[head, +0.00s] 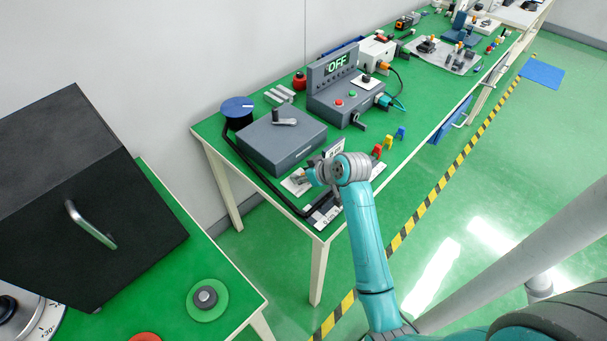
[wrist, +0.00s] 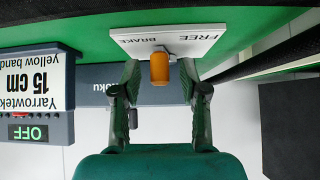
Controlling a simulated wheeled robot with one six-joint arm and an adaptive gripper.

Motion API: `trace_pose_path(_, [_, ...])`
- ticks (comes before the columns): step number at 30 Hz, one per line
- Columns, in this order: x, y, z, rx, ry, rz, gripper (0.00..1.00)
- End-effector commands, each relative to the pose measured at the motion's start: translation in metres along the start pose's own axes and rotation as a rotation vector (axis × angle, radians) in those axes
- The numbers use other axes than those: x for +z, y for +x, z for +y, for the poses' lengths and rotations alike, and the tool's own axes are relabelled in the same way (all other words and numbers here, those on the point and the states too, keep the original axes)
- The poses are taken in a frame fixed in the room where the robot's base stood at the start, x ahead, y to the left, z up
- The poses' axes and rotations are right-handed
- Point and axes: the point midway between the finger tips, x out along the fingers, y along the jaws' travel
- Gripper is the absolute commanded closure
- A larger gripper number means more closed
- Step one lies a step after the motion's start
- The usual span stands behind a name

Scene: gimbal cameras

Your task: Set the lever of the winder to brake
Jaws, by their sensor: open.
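The winder is a grey box (head: 282,140) with a crank on top and a blue spool (head: 237,106) at its left, on the green table. In the wrist view, which is upside down, a white plate (wrist: 200,42) reads FREE and BRAKE. The lever's orange knob (wrist: 160,69) stands out from this plate, below the gap between the words and slightly toward BRAKE. Which setting it is in I cannot tell. My gripper (wrist: 160,78) is open, with one finger on each side of the knob; contact is not clear. In the head view my gripper (head: 308,178) is at the winder's front, hiding the lever.
A grey control unit (head: 345,100) with an OFF display stands behind the winder. Red, yellow and blue clips (head: 389,142) lie along the table's right edge. A black strap (head: 262,178) runs along the left edge. A black box (head: 90,200) stands on the nearer table.

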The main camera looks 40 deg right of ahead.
Motion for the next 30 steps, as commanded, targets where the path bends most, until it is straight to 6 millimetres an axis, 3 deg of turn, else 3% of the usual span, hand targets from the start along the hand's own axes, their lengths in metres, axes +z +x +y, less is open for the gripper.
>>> trace_pose_path(5, [0.000, 0.000, 0.000, 0.000, 0.000, 0.000, 0.57])
trace_pose_path(10, [0.000, 0.000, 0.000, 0.000, 0.000, 0.000, 0.97])
trace_pose_path(11, [0.000, 0.000, 0.000, 0.000, 0.000, 0.000, 1.00])
trace_pose_path(19, [-0.001, 0.000, 0.002, -0.029, -0.027, -0.001, 1.00])
trace_pose_path(30, [-0.004, 0.003, 0.010, -0.206, -0.206, 0.000, 1.00])
